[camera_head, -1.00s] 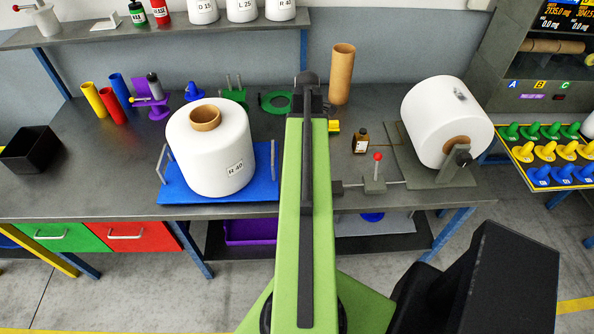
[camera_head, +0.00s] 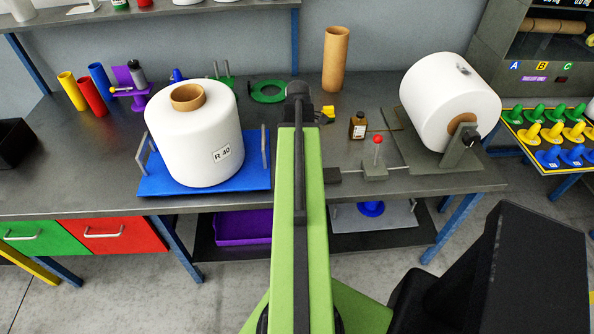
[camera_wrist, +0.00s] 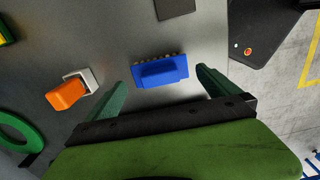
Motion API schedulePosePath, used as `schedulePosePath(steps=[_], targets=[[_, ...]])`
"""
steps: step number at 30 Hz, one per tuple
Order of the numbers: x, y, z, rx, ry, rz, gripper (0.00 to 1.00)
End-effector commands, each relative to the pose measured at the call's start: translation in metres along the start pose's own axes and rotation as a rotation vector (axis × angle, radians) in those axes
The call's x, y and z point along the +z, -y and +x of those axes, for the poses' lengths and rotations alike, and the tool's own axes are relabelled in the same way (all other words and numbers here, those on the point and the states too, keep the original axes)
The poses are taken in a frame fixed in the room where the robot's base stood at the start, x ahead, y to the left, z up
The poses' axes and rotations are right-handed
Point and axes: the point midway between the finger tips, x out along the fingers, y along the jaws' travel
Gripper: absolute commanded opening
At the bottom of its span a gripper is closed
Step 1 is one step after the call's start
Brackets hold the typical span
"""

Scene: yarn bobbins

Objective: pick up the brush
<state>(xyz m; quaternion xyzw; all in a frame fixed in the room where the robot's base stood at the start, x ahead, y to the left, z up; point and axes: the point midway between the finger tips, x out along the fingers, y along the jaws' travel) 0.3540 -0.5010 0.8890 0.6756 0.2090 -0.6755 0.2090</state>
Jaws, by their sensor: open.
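The brush (camera_wrist: 160,71) is blue with a row of tan bristles along its far edge. In the wrist view it lies on the grey tabletop, ahead of my gripper (camera_wrist: 161,79) and between the lines of its two green fingers. The fingers are apart, and neither touches the brush. How high the fingers are above the table is hard to tell. In the head view I cannot make out the brush; my arm covers the middle of the table, and its dark end (camera_head: 298,91) is over the table's back part.
In the head view a large white bobbin (camera_head: 194,138) stands on a blue tray left of my arm. A small brown bottle (camera_head: 358,127) stands to the right.

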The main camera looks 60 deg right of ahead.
Motion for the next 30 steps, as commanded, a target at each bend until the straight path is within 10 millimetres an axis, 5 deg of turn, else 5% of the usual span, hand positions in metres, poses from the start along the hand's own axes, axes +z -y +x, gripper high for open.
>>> schedulePosePath(steps=[10, 19, 30], targets=[[-0.002, 0.000, 0.050, 0.000, 0.000, -0.001, 1.00], [-0.002, 0.000, 0.050, 0.000, 0.000, -0.001, 0.99], [-0.002, 0.000, 0.050, 0.000, 0.000, -0.001, 0.50]])
